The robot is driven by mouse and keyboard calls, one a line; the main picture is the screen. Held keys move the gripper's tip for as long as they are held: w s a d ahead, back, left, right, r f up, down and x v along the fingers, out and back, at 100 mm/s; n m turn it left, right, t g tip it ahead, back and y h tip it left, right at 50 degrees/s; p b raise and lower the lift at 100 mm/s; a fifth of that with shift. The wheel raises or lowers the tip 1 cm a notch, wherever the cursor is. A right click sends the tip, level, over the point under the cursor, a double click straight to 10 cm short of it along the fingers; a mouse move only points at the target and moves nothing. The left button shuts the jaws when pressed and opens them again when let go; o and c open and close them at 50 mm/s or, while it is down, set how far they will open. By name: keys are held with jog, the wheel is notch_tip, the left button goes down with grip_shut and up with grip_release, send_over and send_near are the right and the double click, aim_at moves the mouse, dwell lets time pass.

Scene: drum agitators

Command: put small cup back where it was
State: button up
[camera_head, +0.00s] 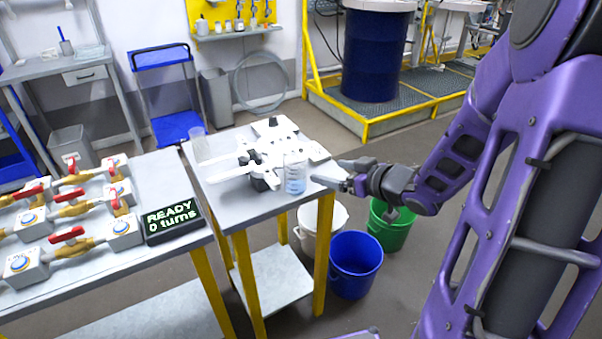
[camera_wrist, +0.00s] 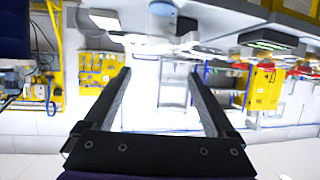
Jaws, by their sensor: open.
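A clear cup with pale blue liquid (camera_head: 295,181) stands upright at the front right of the small grey table (camera_head: 222,197). A second clear cup (camera_head: 199,146), seemingly empty, stands at that table's back left. I cannot tell from size alone which is the small cup. My gripper (camera_head: 338,178) is just right of the cup with liquid, past the table edge, with a gap between them. In the wrist view my gripper (camera_wrist: 160,76) is open, with nothing between its fingers. That view is upside down, and a cup-like shape (camera_wrist: 162,9) shows at its top.
A white device with black parts (camera_head: 262,145) fills much of the small table, close behind the cup with liquid. White, blue (camera_head: 355,265) and green (camera_head: 390,226) buckets stand on the floor below my gripper. A bench with valves and a "READY 0 turns" display (camera_head: 172,221) is left.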

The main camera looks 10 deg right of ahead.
aim_at(289, 161)
jog(key=b+x, duration=0.2)
jog(key=x, duration=1.3)
jog(key=shift+w+a, duration=0.15)
jog(key=shift+w, duration=0.1)
